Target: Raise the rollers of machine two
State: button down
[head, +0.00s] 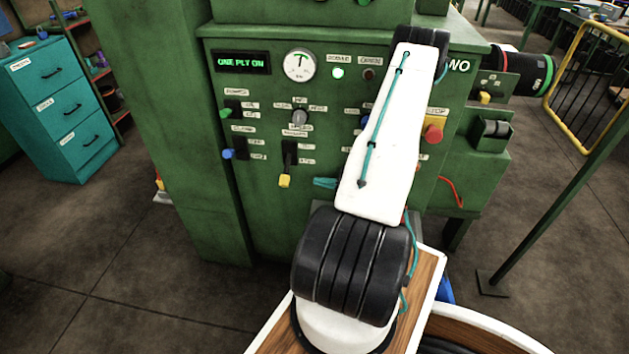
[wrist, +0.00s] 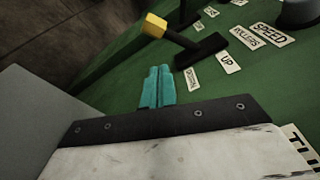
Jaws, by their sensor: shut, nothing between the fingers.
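Machine two's green panel (head: 262,200) fills the middle of the head view, with part of "TWO" showing at the right. The rollers lever has a yellow knob (head: 284,181) on a black stem, standing out low from its slot. In the wrist view the yellow knob (wrist: 154,26) is at upper centre, and its black slot lies beside the labels ROLLERS (wrist: 246,37), UP (wrist: 230,62) and DOWN (wrist: 191,78). My gripper (head: 324,183) has its teal fingertips together, empty, just right of the yellow knob and apart from it. The fingers (wrist: 156,88) also show in the wrist view.
A green knob (head: 226,113), a blue knob (head: 228,154) and a grey knob (head: 299,116) sit on nearby controls. A red button (head: 433,131) is right of my arm. The display (head: 241,62) reads "ONE PLY ON". My arm hides part of the panel.

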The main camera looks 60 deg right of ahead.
aim_at(287, 169)
jog(key=x, duration=0.8)
